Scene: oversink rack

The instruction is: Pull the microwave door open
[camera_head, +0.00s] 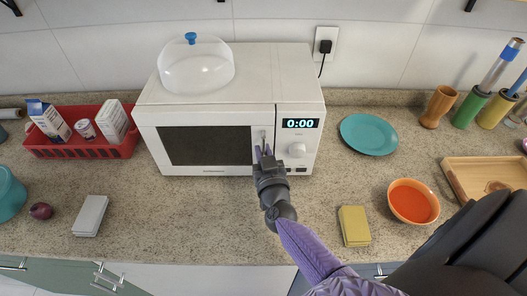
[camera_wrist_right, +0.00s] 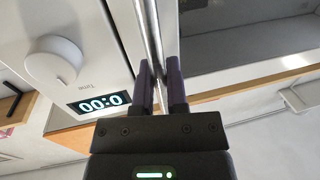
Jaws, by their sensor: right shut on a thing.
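A white microwave (camera_head: 297,95) stands against the back wall on the counter. Its door (camera_head: 205,146) with a dark window looks closed in the head view. The door's vertical metal handle (camera_head: 263,137) is near the door's right edge, beside the clock and dial panel. My right gripper (camera_head: 264,151) is at the handle's lower part. In the right wrist view the fingers (camera_wrist_right: 161,85) are shut around the metal handle bar (camera_wrist_right: 154,40), one finger on each side. The door window (camera_wrist_right: 240,45) and the time dial (camera_wrist_right: 52,68) also show there. My left gripper is not in view.
A glass dome (camera_head: 196,68) sits on top of the microwave. A red basket (camera_head: 75,150) with cartons stands to its left. A teal plate (camera_head: 369,133), an orange bowl (camera_head: 413,203) and a yellow sponge (camera_head: 354,226) lie to the right. The counter before the door is mostly clear.

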